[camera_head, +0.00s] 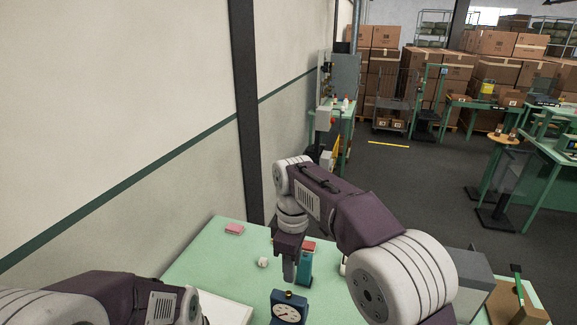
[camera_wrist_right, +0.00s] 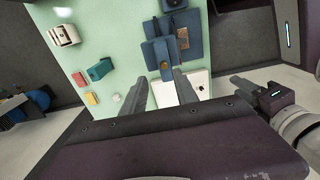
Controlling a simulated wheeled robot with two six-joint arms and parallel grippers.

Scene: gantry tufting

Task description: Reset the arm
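My right arm reaches in from the right in the head view, bent down over the green table (camera_head: 205,262).
A blue dial gauge (camera_head: 288,312), a small white piece (camera_head: 263,262) and a pink piece (camera_head: 234,229) sit on the table. A white tray (camera_head: 228,310) lies near its front. A wall and dark post (camera_head: 246,110) stand left. Open floor (camera_head: 400,180) lies beyond.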

